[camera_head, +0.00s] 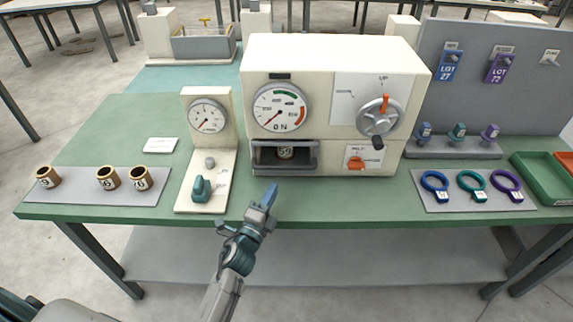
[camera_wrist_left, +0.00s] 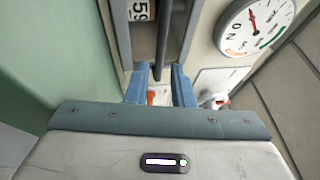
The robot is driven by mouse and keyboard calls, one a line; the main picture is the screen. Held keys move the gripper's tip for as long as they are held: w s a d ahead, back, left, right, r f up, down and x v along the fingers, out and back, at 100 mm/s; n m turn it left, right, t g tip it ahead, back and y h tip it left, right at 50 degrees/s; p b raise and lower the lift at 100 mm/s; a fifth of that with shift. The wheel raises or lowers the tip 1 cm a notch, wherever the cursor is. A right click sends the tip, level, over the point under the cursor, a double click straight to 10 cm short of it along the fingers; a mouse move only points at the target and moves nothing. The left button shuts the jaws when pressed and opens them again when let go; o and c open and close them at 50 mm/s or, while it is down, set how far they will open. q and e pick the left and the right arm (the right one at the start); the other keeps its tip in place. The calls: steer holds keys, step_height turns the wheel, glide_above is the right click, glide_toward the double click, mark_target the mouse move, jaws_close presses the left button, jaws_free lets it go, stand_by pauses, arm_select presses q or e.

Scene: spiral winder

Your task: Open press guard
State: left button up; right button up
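The press (camera_head: 335,85) is a cream box on the green bench. Its guard (camera_head: 285,168) is a grey frame around a low dark opening at the front left. A can labelled 59 (camera_head: 285,153) sits inside and shows through the opening; it also shows at the top of the left wrist view (camera_wrist_left: 140,10). My left gripper (camera_head: 269,196) is in front of and below the guard, near the bench's front edge. In the left wrist view its blue fingers (camera_wrist_left: 159,85) are apart, with a dark guard bar (camera_wrist_left: 163,45) beyond or between them; contact cannot be told. My right gripper is not in view.
A gauge stand (camera_head: 207,150) with a green knob stands left of the press. Coloured rings lie on a mat (camera_head: 470,205) at the right, by a green tray (camera_head: 535,172).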

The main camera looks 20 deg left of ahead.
mark_target(285, 168)
arm_select(q)
steer(key=p+x, duration=0.1)
steer(key=x, duration=0.8)
steer(key=shift+w+r, duration=0.15)
steer(key=shift+w, duration=0.05)
jaws_close()
